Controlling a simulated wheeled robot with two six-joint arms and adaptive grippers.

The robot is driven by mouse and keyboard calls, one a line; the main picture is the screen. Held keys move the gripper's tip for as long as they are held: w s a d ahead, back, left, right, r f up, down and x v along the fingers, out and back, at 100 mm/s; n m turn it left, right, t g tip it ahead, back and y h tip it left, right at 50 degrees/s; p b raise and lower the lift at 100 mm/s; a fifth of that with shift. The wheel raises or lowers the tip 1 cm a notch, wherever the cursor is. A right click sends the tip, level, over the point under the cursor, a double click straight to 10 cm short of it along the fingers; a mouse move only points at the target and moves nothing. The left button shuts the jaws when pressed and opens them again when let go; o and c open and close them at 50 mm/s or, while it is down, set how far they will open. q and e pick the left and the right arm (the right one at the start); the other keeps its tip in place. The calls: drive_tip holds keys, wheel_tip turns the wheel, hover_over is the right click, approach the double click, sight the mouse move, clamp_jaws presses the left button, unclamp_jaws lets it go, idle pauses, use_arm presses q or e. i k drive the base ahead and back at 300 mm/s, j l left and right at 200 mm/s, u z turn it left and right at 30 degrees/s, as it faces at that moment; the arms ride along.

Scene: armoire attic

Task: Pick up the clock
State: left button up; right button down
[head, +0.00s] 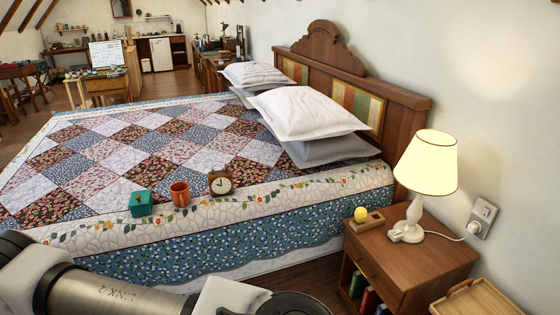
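The clock (221,183) stands upright on the near edge of the quilted bed. It has a brown wooden case and a cream face with dark hands, turned toward me. An orange-brown mug (180,194) stands just to its left, and a teal box (141,203) with a small knob or clasp is left of the mug. My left arm crosses the bottom left of the picture, below and in front of the bed. Its gripper fingers are out of view. My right gripper is not in view. Nothing covers the clock.
The patchwork bed (150,248) fills the middle, with white pillows (305,112) at its headboard. The quilt behind the clock is clear.

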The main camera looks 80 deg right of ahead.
sight(220, 182)
drive_tip(key=z, duration=2.3)
